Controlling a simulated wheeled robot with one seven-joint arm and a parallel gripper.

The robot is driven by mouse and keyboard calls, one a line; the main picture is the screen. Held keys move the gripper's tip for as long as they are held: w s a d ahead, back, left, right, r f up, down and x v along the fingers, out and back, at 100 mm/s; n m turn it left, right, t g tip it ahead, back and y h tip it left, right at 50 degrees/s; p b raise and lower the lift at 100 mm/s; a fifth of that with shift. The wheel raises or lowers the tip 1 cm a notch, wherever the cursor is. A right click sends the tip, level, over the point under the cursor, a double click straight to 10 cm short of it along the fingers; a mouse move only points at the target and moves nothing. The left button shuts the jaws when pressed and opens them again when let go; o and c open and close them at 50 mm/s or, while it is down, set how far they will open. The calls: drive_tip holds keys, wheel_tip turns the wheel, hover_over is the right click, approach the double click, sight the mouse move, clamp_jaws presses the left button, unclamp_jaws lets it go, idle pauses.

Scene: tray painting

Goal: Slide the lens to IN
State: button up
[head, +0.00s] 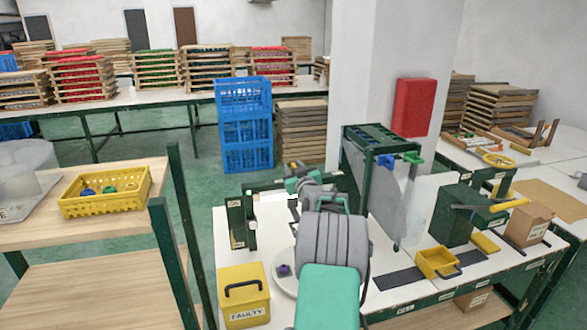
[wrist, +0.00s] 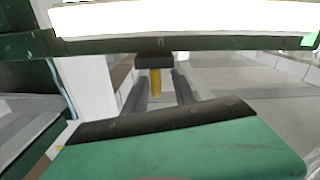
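In the wrist view, my gripper (wrist: 163,88) has its two grey fingers apart, one on each side of a yellow upright piece (wrist: 155,83) under a dark block (wrist: 154,61). A gap shows to the right of the yellow piece; contact on the left is unclear. The yellow piece may be the lens handle. Above it, a dark green bar (wrist: 220,43) runs below a bright white panel (wrist: 190,18). In the head view, the green-framed station with a bright panel (head: 275,196) stands beyond my arm, which hides part of it. I cannot read an IN mark.
A yellow FAULTY bin (head: 244,295) and a round white plate (head: 284,284) with a small purple item sit left of my arm. A tall green rack (head: 377,142) stands to the right. A yellow crate (head: 105,192) is on the wooden bench at left.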

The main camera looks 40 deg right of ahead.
drive_tip(key=shift+s+a, duration=0.2)
drive_tip(key=shift+s, duration=0.3)
drive_tip(key=b+v, duration=0.2)
drive_tip(key=v, duration=0.4)
drive_tip(key=shift+s+a, duration=0.25)
drive_tip(key=shift+s, duration=0.05)
